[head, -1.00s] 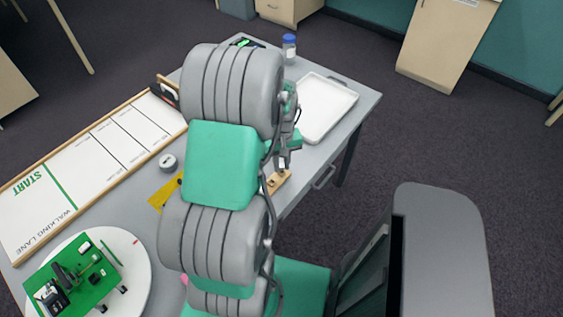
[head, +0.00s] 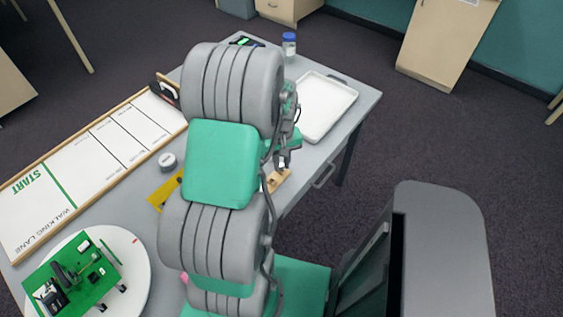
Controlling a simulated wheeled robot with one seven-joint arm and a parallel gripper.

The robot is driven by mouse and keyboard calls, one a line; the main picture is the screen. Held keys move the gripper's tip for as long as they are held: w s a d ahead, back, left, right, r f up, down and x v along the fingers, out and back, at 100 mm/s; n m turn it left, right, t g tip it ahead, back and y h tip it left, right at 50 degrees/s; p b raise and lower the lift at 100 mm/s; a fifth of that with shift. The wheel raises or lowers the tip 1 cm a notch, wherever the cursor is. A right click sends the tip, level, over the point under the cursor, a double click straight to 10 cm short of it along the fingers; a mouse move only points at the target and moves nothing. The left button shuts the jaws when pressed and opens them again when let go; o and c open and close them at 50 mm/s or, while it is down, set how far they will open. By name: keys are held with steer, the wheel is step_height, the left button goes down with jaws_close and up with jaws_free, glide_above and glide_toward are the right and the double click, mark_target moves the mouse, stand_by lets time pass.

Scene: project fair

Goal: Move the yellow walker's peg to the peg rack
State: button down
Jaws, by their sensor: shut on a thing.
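My gripper (head: 283,161) shows only in part, past the right side of my arm. It is low over the near right edge of the table, just above a small wooden block with pegs, the peg rack (head: 278,180). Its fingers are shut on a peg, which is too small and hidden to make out. A flat yellow piece (head: 164,194) lies on the table left of my arm, partly covered by it. Whether it belongs to the yellow walker I cannot tell. A green board with a dark mechanism (head: 75,272) sits on a white round plate (head: 139,284) at the lower left.
A white tray (head: 326,107) and a blue-capped jar (head: 289,45) stand at the far end. The walking lane board (head: 98,152) runs along the left side, with a grey round weight (head: 168,162) beside it. A dark grey chair-like shape (head: 440,240) is at right.

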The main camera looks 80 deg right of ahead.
steer(key=shift+f+b, duration=0.35)
steer(key=shift+f, duration=0.35)
stand_by(1.0)
steer(key=c, duration=1.2)
jaws_free()
steer(key=shift+r, duration=0.1)
steer(key=shift+r+p, duration=2.75)
steer(key=shift+r, duration=0.95)
